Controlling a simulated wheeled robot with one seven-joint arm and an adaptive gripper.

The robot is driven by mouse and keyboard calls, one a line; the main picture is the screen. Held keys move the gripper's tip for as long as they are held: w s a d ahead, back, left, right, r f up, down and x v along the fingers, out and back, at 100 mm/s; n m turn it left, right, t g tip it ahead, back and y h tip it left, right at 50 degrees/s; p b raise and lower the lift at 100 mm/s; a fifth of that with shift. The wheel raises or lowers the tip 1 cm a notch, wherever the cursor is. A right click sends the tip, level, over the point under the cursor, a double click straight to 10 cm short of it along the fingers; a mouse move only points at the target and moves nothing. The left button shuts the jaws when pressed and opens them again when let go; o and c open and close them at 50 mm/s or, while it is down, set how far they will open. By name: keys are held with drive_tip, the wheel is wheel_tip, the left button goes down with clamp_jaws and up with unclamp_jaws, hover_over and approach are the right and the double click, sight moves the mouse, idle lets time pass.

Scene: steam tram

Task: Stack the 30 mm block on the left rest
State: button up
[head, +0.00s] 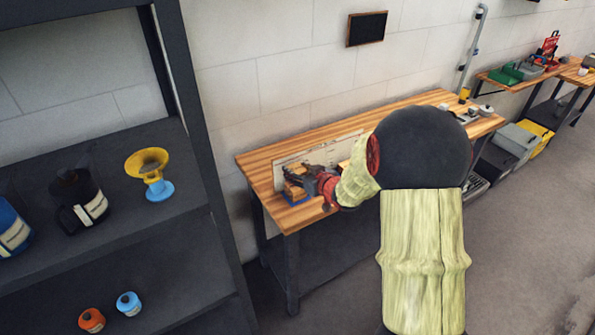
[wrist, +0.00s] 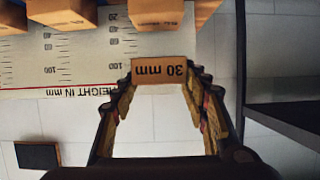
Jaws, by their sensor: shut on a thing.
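My gripper (wrist: 162,84) is shut on the 30 mm block (wrist: 160,70), a wooden block whose label appears upside down in the wrist view. Directly beyond it in that view is another wooden block (wrist: 155,12), its label too small to read; I cannot tell whether the two touch. In the head view my gripper (head: 298,177) is over the left end of the workbench, above a wooden block (head: 296,191) with a blue piece (head: 291,199) at its base, apparently the left rest. The held block is hard to make out there.
A pale height-scale board (wrist: 75,60) stands behind the blocks, with more wooden blocks (wrist: 62,14) along it. The wooden workbench (head: 262,165) stands against the wall. A dark shelf (head: 100,235) with a yellow funnel (head: 148,163) is on the left.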

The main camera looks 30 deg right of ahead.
drive_tip(key=shift+f+b, duration=1.45)
drive_tip(key=shift+f, duration=0.7)
drive_tip(key=o, duration=1.2)
drive_tip(key=shift+o, duration=1.1)
drive_tip(key=o, duration=0.4)
drive_tip(key=shift+o, duration=0.3)
drive_tip(key=shift+r+p, duration=1.15)
drive_tip(key=shift+r, duration=0.15)
drive_tip(key=shift+r+p, duration=2.2)
drive_tip(key=shift+r, duration=0.25)
